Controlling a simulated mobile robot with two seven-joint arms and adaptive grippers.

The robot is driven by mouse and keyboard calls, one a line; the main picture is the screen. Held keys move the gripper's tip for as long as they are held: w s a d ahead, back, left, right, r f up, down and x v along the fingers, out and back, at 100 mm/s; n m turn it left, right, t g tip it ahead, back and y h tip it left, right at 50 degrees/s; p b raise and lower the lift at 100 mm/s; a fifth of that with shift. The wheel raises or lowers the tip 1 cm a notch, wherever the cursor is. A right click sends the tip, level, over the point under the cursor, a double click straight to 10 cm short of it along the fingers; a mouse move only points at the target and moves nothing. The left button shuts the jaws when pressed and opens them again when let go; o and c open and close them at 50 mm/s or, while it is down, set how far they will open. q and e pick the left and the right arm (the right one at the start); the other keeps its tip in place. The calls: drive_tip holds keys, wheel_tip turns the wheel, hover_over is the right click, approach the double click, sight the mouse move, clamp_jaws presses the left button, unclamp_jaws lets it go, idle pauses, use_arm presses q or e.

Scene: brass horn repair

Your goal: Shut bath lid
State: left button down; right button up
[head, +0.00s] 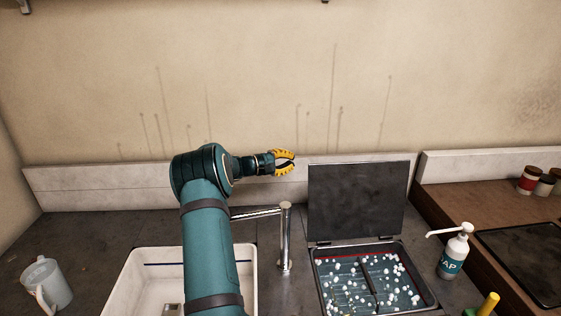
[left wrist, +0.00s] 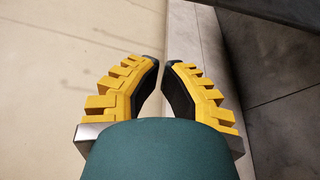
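The bath (head: 322,283) is a dark rectangular basin at the right of the head view, with bluish liquid dotted with white balls. Its dark lid (head: 358,200) stands upright, hinged at the bath's back edge, so the bath is open. My left gripper (head: 293,162), with yellow and black fingers, is just left of the lid's upper left corner, apart from it. In the left wrist view its fingertips (left wrist: 161,62) are a little apart with nothing between them. A dark panel, seemingly the lid (left wrist: 285,10), shows at the top right there. My right gripper is not in view.
A chrome tap (head: 285,238) stands between the white sink (head: 127,285) and the bath. A soap bottle (head: 454,252) and a yellow-topped green thing (head: 487,304) are at the bath's right. A jug (head: 47,285) stands far left. The wall is close behind.

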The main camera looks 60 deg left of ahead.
use_arm(q)
drive_tip(key=w+d, duration=0.2)
drive_tip(key=w+d+p, duration=0.1)
drive_tip(key=d, duration=0.1)
drive_tip(key=shift+r, duration=0.25)
idle(0.6)
